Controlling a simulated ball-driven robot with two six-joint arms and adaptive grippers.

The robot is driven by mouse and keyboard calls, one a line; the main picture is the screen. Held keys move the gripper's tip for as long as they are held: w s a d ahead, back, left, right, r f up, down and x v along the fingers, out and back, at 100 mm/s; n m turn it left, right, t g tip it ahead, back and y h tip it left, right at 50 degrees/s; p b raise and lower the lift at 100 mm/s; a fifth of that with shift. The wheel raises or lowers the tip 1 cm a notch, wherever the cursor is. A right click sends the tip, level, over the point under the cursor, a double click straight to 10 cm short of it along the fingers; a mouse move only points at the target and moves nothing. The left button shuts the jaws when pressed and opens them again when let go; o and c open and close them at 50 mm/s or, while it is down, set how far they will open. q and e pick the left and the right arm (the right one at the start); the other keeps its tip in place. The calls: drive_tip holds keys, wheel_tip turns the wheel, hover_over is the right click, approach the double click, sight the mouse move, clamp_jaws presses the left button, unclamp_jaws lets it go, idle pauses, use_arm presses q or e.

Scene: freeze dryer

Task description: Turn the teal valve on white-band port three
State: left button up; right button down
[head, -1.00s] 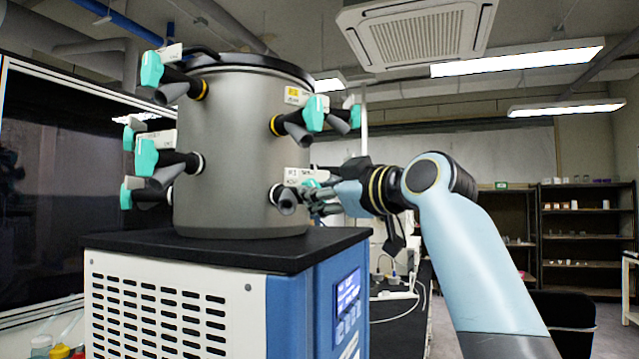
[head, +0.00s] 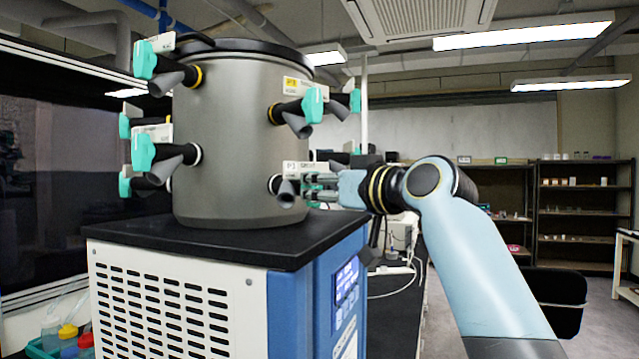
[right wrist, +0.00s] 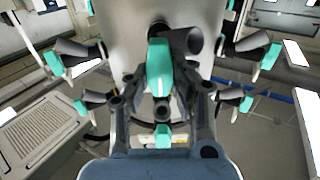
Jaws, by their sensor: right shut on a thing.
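The grey drum (head: 235,140) of the freeze dryer carries ports with teal valves. A lower port with a white band (head: 273,184) sits at the drum's lower right, with a small label (head: 293,168) too small to read surely. My right gripper (head: 312,188) is at this port, coming in from the right. In the right wrist view its fingers (right wrist: 158,88) stand either side of a teal valve (right wrist: 158,66) and are shut on it. In the head view the fingers hide most of this valve. My left gripper is not in view.
Above is a yellow-band port with a teal valve (head: 313,105). More teal valves (head: 143,152) stick out at the drum's left. The drum stands on a black-topped cabinet (head: 190,245) with a blue control panel (head: 346,290). Shelves (head: 585,215) stand far back right.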

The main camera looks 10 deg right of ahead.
idle(0.3)
drive_tip(key=c, duration=1.2)
unclamp_jaws()
drive_tip(key=v, duration=1.2)
